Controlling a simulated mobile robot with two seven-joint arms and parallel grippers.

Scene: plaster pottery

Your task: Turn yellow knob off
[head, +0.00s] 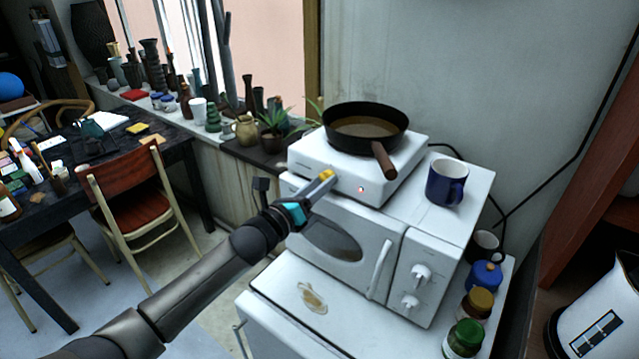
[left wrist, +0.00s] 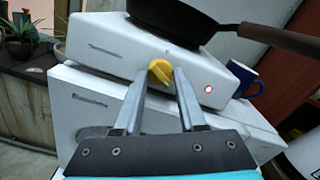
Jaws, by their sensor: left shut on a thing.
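The yellow knob (left wrist: 160,72) is on the front face of a white hot plate (left wrist: 105,42), which sits on top of a white microwave. My left gripper (left wrist: 160,76) reaches the knob, with its fingertips shut on the knob's two sides. In the head view the left gripper (head: 322,180) is at the hot plate's front, and the yellow knob (head: 327,175) shows at its tip. A small red light (left wrist: 208,89) glows on the hot plate's face, right of the knob. My right gripper is in neither view.
A black pan (head: 365,125) with brownish contents sits on the hot plate, handle toward the front right. A blue mug (head: 447,184) stands on the microwave (head: 375,255). Jars (head: 464,338) stand at the lower right. Plants and vases line the windowsill.

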